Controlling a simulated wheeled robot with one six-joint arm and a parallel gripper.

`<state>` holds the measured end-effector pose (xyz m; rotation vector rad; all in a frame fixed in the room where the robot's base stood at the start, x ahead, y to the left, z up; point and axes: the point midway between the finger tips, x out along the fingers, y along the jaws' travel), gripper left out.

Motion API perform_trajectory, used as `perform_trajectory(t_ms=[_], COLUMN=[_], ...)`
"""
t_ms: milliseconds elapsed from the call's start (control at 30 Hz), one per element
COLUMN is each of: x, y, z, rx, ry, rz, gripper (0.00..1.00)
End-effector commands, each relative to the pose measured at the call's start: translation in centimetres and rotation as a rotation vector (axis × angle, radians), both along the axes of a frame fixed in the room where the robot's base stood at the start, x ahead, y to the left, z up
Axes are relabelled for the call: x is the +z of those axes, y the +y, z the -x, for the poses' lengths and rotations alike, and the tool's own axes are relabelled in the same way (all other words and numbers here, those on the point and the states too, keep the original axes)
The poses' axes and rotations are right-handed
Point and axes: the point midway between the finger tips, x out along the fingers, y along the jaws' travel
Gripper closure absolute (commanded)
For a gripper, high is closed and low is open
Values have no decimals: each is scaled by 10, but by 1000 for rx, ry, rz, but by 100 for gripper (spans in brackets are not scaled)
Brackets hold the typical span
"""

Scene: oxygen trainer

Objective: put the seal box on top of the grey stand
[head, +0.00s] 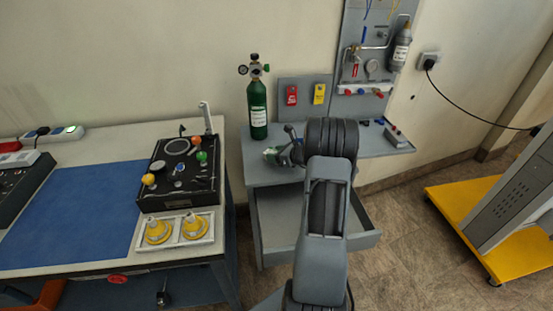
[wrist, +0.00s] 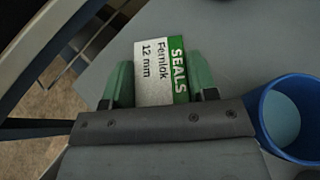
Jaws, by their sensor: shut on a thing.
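The seal box (wrist: 152,72) is white and green, labelled "SEALS Femlok 12 mm". My gripper (wrist: 160,80) is shut on it, with a green finger on each side. In the head view my gripper (head: 273,153) shows small at the left of my arm, over the grey stand (head: 262,176), a grey cabinet-like unit with a flat top. The grey surface (wrist: 235,30) lies under the box in the wrist view. I cannot tell whether the box touches it. My arm hides part of the top in the head view.
A blue cup (wrist: 268,120) is close to the right of my gripper. A green cylinder (head: 258,110) stands at the back left of the grey top. A workbench (head: 120,262) with a black panel (head: 178,200) is at left.

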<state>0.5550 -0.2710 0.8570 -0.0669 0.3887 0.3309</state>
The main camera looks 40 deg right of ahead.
Motion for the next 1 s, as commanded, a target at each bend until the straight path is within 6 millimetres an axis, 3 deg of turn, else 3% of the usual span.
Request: perform_trajectory(t_ms=[167,567,600,833,1000], x=[-23,-28,-27,-26,-26], y=[0,0,0,0,0], z=[1,1,1,1,1], rx=[0,0,0,0,0], ry=[2,0,0,0,0], rz=[-3,-1,-1,-1,-1], gripper=[71,71,45,23,22])
